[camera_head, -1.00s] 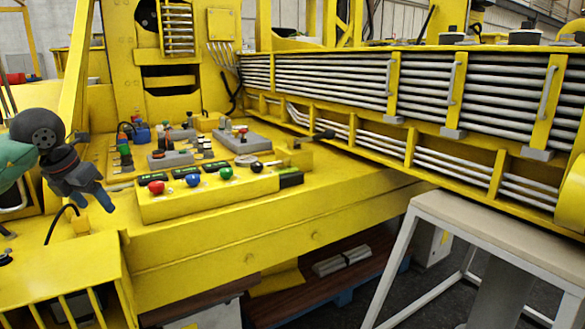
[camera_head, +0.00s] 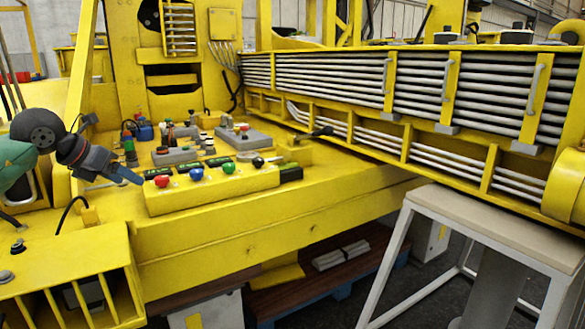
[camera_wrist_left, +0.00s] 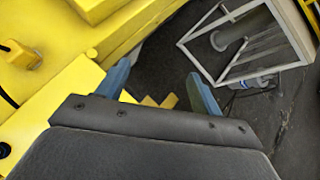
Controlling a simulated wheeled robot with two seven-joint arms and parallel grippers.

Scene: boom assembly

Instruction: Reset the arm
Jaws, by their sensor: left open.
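My left gripper (camera_head: 128,180) comes in from the left in the head view, just left of the yellow button box. Its blue fingers point right, and it holds nothing. In the left wrist view its two blue fingers (camera_wrist_left: 161,82) stand apart with nothing between them. The yellow button box (camera_head: 215,193) carries a red button (camera_head: 162,181), a blue button (camera_head: 196,174), a green button (camera_head: 227,169) and a black knob (camera_head: 258,162). The large yellow boom (camera_head: 420,95) with grey pipes runs along the back right. My right gripper does not show.
Grey control boxes (camera_head: 176,156) stand behind the button box. A yellow slatted box (camera_head: 60,275) is at the front left. Below the yellow deck edge lies a brown pallet (camera_head: 300,290).

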